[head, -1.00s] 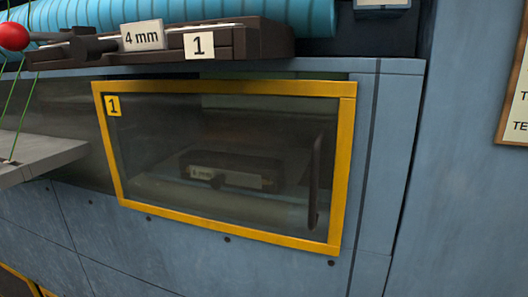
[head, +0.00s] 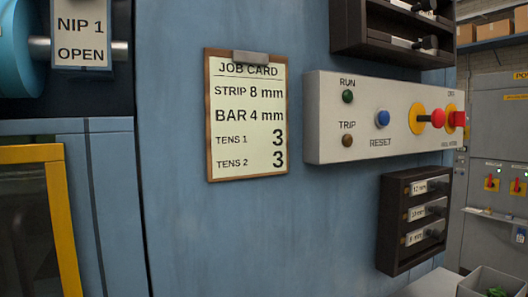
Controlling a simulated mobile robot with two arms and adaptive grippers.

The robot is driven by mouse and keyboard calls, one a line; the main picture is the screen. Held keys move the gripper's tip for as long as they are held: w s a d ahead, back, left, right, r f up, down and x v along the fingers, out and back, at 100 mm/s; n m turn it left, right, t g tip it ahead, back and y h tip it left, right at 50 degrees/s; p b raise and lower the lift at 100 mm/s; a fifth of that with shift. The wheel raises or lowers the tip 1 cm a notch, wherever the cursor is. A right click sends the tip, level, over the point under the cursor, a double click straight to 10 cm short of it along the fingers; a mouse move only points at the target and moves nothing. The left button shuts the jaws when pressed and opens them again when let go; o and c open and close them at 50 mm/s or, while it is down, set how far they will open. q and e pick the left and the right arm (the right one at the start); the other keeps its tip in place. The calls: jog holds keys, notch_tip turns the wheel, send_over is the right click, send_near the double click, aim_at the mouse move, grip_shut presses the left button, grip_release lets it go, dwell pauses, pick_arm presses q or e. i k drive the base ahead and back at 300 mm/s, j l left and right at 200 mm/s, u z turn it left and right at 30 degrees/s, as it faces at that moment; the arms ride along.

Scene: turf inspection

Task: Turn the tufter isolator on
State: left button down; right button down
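A grey cabinet (head: 490,135) stands at the far right, partly cut off by the picture edge. It carries two red-and-yellow rotary switches, a left one (head: 491,183) and a right one (head: 518,187). Their labels are too small to read, so I cannot tell which is the tufter isolator or how their handles are set. Neither of my grippers is in view.
A control box (head: 385,160) juts from the blue wall with a green RUN lamp, TRIP lamp, blue RESET button and red-and-yellow controls. Dark racks (head: 412,215) sit above and below it. A job card (head: 246,115) hangs left. A grey bin (head: 490,283) stands lower right.

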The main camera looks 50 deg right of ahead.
aim_at(455, 118)
jog(key=z, duration=2.3)
